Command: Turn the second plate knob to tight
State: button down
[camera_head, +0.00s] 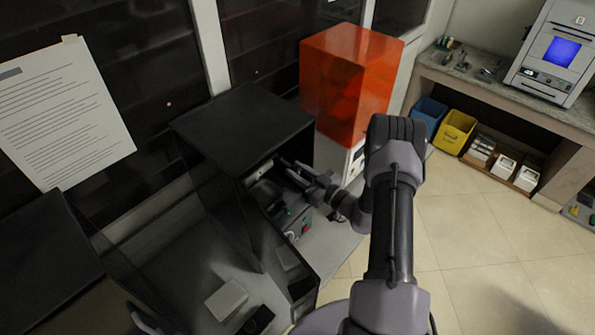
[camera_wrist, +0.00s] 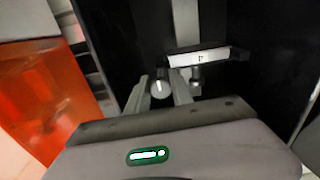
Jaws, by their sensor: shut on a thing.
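In the wrist view a round grey knob (camera_wrist: 160,87) with a pale line on its face sits between the two fingers of my gripper (camera_wrist: 160,92). The fingers are shut on it. The line on the knob looks nearly upright. A second small knob (camera_wrist: 196,79) stands just right of the fingers, under a plate with a white label (camera_wrist: 199,57). The label's mark is too small to read surely. In the head view my gripper (camera_head: 290,168) reaches into the open front of a black cabinet (camera_head: 245,125). The knobs cannot be made out there.
An orange-covered machine (camera_head: 350,80) stands right behind my arm, and its orange side (camera_wrist: 50,95) shows at the wrist view's left. The cabinet's dark walls are close around my gripper. A white box (camera_head: 226,300) lies at lower left. The floor at right is clear.

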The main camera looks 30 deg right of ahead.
jog(key=c, duration=1.2)
grip_release()
jog(key=shift+o, duration=0.2)
jog(key=b+v, duration=0.1)
jog(key=v, duration=1.6)
jog(key=shift+s, duration=0.2)
